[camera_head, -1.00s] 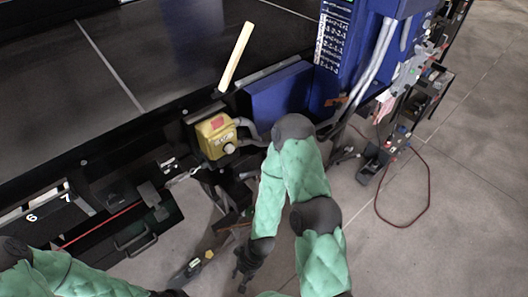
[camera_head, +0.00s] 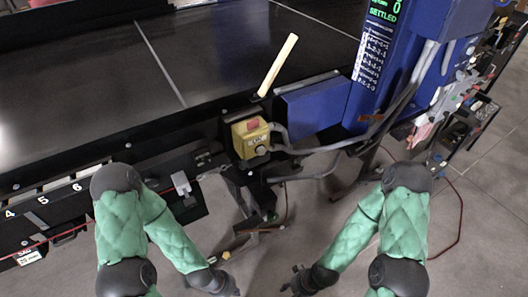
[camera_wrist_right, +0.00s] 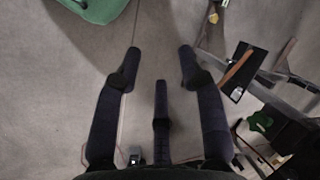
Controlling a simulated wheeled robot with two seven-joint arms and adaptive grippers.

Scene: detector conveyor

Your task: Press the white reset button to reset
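A yellow control box (camera_head: 252,138) with a red patch on top stands at the conveyor's front edge in the head view. A small pale round button (camera_head: 261,150) sits on its front face, unobstructed. My left gripper (camera_head: 230,289) is low at the bottom of the head view, below and apart from the box; its fingers are too small and dark to read. My right gripper (camera_head: 290,287) is also low, to the right of the left one, away from the box. In the right wrist view its fingers (camera_wrist_right: 160,52) are spread with only floor between them.
A dark conveyor (camera_head: 100,90) fills the upper left. A pale wooden stick (camera_head: 278,65) rises behind the box. A blue housing (camera_head: 312,105) and a blue column with a display (camera_head: 380,50) stand to the right. Grey cables run beside the box. Floor below is mostly clear.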

